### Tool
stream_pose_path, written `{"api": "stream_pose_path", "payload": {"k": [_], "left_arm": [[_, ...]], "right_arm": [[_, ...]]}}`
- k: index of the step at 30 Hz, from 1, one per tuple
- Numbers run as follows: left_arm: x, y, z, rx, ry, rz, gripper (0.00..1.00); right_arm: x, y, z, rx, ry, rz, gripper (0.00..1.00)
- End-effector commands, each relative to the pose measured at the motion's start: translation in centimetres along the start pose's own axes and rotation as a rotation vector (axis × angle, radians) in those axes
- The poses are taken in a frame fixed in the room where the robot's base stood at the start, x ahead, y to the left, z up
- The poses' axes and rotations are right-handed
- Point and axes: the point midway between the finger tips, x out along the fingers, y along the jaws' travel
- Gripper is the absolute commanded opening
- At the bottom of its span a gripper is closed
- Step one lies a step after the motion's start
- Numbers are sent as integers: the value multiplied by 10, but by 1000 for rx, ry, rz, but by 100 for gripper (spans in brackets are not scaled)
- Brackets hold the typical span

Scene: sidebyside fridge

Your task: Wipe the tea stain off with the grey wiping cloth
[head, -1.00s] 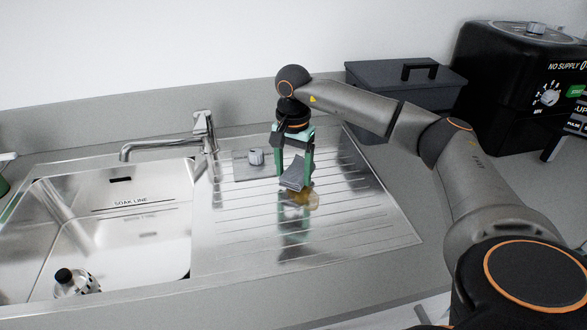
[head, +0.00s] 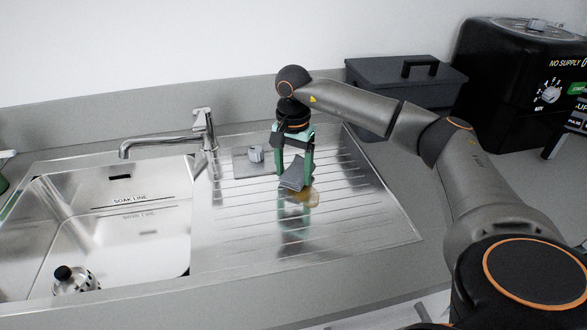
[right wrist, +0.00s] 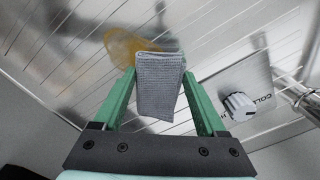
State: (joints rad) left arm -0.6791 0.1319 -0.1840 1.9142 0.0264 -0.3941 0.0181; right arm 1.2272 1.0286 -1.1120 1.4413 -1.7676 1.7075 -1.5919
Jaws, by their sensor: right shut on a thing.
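The tea stain (head: 306,198) is a brownish-yellow patch on the ribbed steel drainboard (head: 360,215). It also shows in the right wrist view (right wrist: 122,42), just beyond the cloth, which may cover part of it. My right gripper (head: 296,180) points down over the drainboard and is shut on the grey wiping cloth (head: 293,177). In the right wrist view the folded cloth (right wrist: 160,88) sits between the green fingers. The cloth is low, at or close to the steel; I cannot tell whether it touches. My left gripper is not in view.
A tap (head: 204,130) and a steel sink (head: 110,215) lie to the left, with a small metal item (head: 75,280) in the basin. A knob on a plate (head: 255,154) stands behind the gripper. A dark lidded box (head: 400,85) and a black appliance (head: 510,85) stand at the back right.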

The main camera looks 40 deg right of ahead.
Motion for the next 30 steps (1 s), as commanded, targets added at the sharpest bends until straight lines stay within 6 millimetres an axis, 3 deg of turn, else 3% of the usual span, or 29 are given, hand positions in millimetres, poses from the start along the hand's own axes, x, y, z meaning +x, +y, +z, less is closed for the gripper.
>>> {"api": "stream_pose_path", "payload": {"k": [21,30], "left_arm": [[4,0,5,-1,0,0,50],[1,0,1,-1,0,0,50]], "right_arm": [[12,0,1,-1,0,0,29],[11,16,18,-2,1,0,29]]}}
